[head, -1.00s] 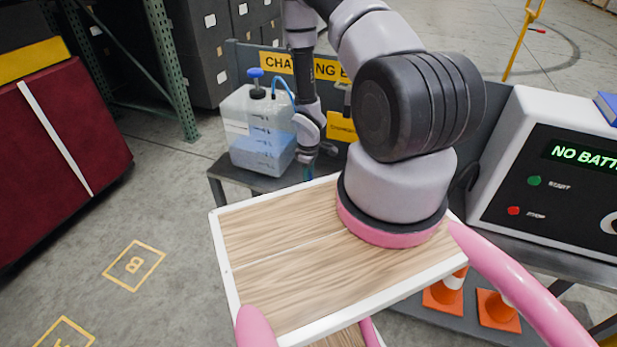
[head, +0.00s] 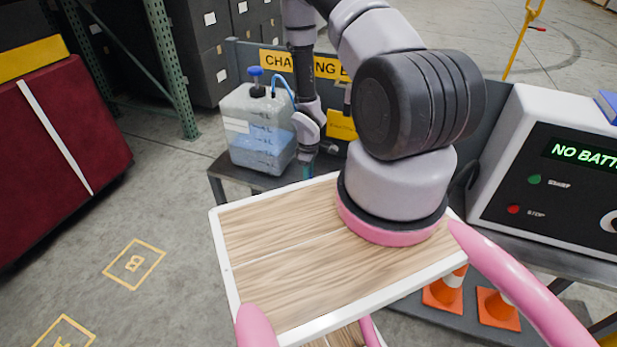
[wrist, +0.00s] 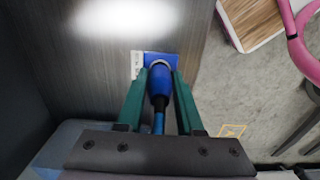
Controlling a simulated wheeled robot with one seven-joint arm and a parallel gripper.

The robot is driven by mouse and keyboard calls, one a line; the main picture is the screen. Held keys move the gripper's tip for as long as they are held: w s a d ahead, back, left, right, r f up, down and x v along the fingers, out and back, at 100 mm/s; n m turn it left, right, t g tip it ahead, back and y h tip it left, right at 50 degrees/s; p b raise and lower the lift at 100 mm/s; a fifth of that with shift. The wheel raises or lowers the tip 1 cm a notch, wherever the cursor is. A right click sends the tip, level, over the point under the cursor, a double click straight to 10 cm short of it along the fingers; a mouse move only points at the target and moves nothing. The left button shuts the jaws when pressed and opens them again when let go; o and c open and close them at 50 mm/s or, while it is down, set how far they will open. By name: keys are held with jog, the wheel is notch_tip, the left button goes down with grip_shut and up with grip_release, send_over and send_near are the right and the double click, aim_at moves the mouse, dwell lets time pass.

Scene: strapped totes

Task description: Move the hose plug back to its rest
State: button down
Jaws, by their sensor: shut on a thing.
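The blue hose plug (wrist: 159,76), with a dark collar and a blue hose behind it, is between the green fingers of my gripper (wrist: 160,84) in the wrist view. My gripper is shut on it. A blue square block (wrist: 172,58) with a white label beside it lies right at the plug's tip on the grey metal top; I cannot tell whether the plug is seated in it. In the head view my gripper (head: 307,168) is low over the bench, right of the jug (head: 262,130), and the plug is too small to make out.
The jug holds blue liquid and stands on the grey bench (head: 232,170) before the charging sign (head: 277,62). A white charger box (head: 503,150) reading NO BATT stands at right. My wooden tray covers the foreground. Orange cones (head: 497,308) stand below the bench; open floor lies left.

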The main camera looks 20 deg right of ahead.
jog(key=shift+f, duration=0.65)
dwell(0.7)
jog(key=shift+c, duration=2.3)
grip_release()
jog(key=shift+r, duration=0.1)
notch_tip(320, 180, up, 11)
jog(key=shift+f, duration=0.15)
